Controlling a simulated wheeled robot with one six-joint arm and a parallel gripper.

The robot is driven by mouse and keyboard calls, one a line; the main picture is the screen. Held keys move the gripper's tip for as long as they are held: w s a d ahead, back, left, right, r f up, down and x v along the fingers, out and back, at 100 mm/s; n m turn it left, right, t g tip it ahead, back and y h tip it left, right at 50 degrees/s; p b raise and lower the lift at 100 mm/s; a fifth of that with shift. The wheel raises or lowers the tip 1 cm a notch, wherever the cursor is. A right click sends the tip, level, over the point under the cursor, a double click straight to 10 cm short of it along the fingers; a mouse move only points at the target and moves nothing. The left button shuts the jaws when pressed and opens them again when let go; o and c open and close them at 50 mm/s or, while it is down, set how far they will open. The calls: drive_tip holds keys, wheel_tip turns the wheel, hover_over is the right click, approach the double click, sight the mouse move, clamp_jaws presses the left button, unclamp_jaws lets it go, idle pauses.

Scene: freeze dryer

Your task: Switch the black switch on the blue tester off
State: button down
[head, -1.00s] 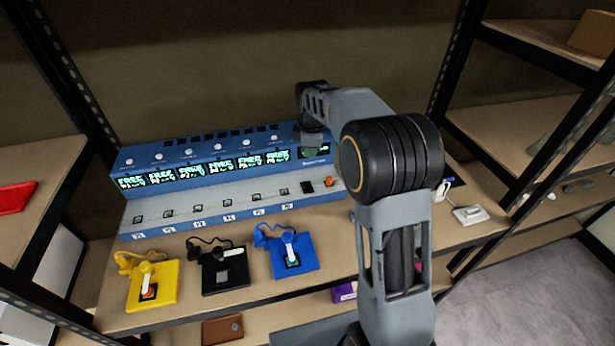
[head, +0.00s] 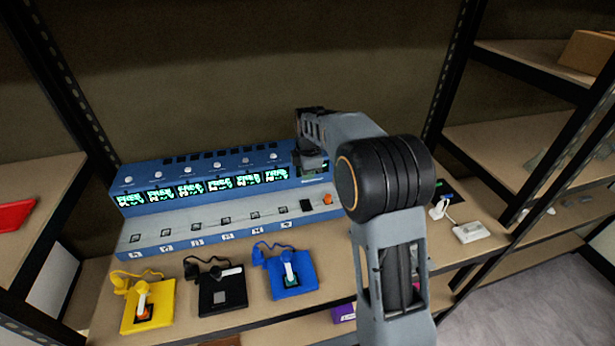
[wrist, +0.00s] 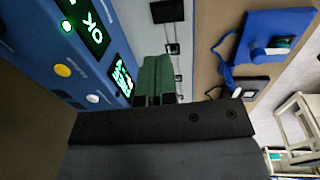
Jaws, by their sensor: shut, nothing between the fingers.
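The blue tester (head: 146,211) is a long stepped box at the back of the table, with a row of lit green screens and a grey sloping ledge. Its black switch (head: 306,205) is at the right end of the ledge, beside an orange knob (head: 327,199). The switch shows at the top of the wrist view (wrist: 167,11). My gripper (head: 312,168) is over the tester's right end, behind the switch and apart from it in the picture. In the wrist view my shut, empty fingers (wrist: 155,78) point at the ledge. Whether the fingertips touch the tester cannot be told.
Yellow (head: 147,312), black (head: 215,298) and blue (head: 285,285) pads with plugs and cables lie in front of the tester. A white socket (head: 472,231) lies at the right. Black rack posts stand on both sides.

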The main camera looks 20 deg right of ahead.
sight(308, 205)
drive_tip(key=f, duration=0.4)
drive_tip(key=w+f, duration=0.1)
drive_tip(key=f, duration=0.6)
drive_tip(key=shift+w+f+p, duration=0.2)
drive_tip(key=shift+f+p, duration=0.15)
drive_tip(key=shift+f, duration=0.05)
drive_tip(key=shift+f+b, duration=0.25)
drive_tip(key=shift+b, duration=0.05)
drive_tip(key=shift+s+f, duration=0.1)
drive_tip(key=shift+s, duration=0.65)
drive_tip(key=shift+r, duration=0.2)
